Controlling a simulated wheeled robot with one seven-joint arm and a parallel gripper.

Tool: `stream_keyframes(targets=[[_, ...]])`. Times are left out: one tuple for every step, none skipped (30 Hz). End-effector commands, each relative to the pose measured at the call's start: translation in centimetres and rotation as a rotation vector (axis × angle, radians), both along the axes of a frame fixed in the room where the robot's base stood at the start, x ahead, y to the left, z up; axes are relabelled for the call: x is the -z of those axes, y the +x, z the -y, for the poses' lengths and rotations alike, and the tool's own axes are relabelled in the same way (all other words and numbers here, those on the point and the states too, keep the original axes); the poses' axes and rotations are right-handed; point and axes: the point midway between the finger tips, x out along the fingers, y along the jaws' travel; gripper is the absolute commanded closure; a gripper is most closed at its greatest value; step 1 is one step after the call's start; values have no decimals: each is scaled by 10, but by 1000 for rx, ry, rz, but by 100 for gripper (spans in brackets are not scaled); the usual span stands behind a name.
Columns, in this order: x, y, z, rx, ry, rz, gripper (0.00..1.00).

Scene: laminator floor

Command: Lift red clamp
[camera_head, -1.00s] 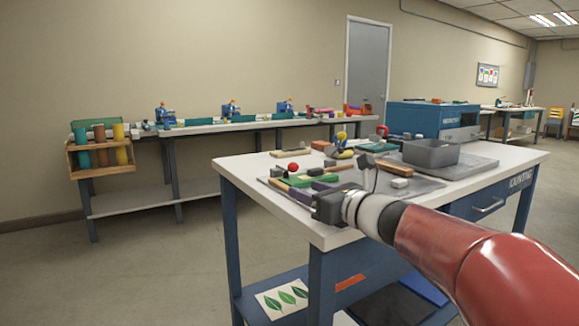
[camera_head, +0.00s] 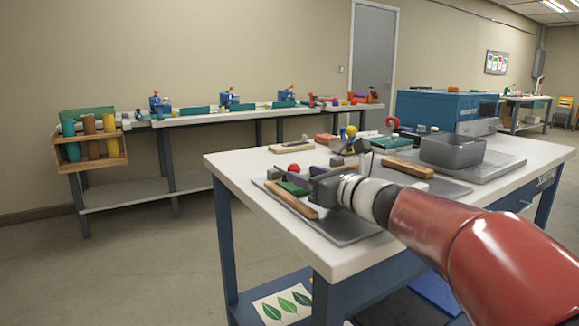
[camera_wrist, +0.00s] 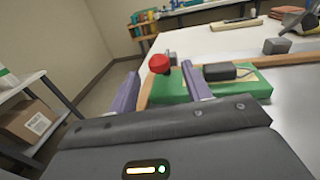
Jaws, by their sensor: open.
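A red, curved, clamp-like piece (camera_head: 393,122) stands at the back of the near worktable, beyond my gripper. A round red knob (camera_head: 293,168) sits at the table's left side; it also shows in the wrist view (camera_wrist: 159,63), beyond and between my fingertips. I cannot tell whether the knob belongs to a clamp. My gripper (camera_wrist: 160,84) is open with its two purple fingers apart, and nothing shows held. It is low over the near-left part of the table. A green block (camera_wrist: 215,85) with a black piece on top lies by the right finger.
The white worktable (camera_head: 235,168) carries a grey open bin (camera_head: 453,152), a wooden strip (camera_head: 407,168) and several small parts near my gripper. A blue machine (camera_head: 445,110) stands at the back right. A long bench (camera_head: 225,118) runs along the wall. Floor is clear at left.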

Motion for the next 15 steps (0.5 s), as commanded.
stream_keyframes(targets=[[0,6,-7,-4,1,-1,51],[0,10,-11,-5,2,-3,51],[-1,15,-16,-4,1,-1,51],[0,19,-19,-4,0,-1,51],[0,22,-22,-4,0,-1,51],[-1,27,-26,-3,1,-1,51],[0,30,-29,-3,1,-2,51],[-1,33,-32,-3,1,-1,51],[-1,36,-35,-4,1,0,51],[-1,39,-37,-3,1,-1,51],[0,41,-39,-2,0,-1,51],[-1,43,-41,-2,0,0,51],[-1,44,-42,-2,-1,1,51],[-1,45,-43,-2,0,1,51],[-1,46,-44,-2,0,1,51]])
